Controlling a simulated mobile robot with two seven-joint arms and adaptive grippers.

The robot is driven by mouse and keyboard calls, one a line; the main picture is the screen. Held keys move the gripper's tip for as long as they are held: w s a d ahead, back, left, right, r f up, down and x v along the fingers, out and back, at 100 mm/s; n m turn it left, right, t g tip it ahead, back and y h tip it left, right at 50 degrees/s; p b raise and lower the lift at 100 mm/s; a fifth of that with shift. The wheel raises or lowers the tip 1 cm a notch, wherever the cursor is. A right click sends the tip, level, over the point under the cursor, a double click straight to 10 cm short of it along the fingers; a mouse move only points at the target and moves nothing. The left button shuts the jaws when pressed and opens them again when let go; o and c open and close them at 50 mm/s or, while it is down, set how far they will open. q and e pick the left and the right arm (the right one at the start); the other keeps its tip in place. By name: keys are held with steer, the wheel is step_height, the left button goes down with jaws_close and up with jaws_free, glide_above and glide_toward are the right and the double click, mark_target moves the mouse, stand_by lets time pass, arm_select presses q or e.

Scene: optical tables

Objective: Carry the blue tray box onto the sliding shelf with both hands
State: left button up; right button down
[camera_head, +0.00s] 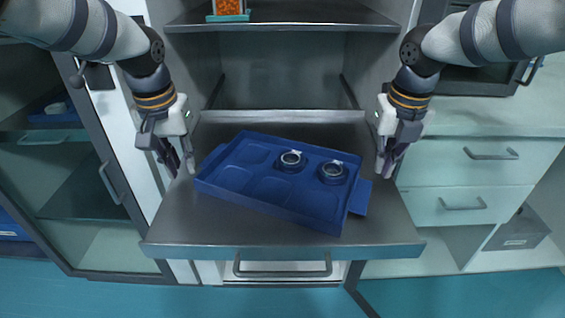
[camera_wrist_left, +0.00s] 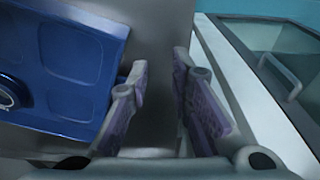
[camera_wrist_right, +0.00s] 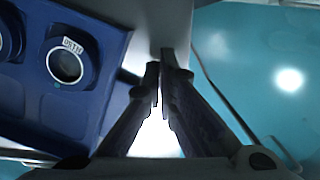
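The blue tray box (camera_head: 235,178) lies at a slant on the pulled-out metal sliding shelf (camera_head: 180,235).
An upper shelf (camera_head: 300,14) with an orange-filled container (camera_head: 229,8) is above. A glass-door cabinet (camera_head: 90,190) stands left, and a drawer unit (camera_head: 470,180) right. The sliding shelf's front and back strips are bare.

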arm_select(q)
steer(key=shift+a, duration=0.1)
arm_select(e)
steer(key=c, duration=1.9)
jaws_free()
steer(key=shift+d, duration=0.1)
steer(key=shift+r, duration=0.25)
arm_select(q)
step_height(320, 180, up, 12)
steer(key=s, duration=0.1)
steer(key=shift+s, duration=0.4)
arm_select(e)
step_height(320, 180, up, 11)
steer(key=s, duration=0.1)
steer(key=shift+s+r, duration=0.2)
steer(key=shift+s, duration=0.15)
arm_select(q)
steer(key=shift+f, duration=0.1)
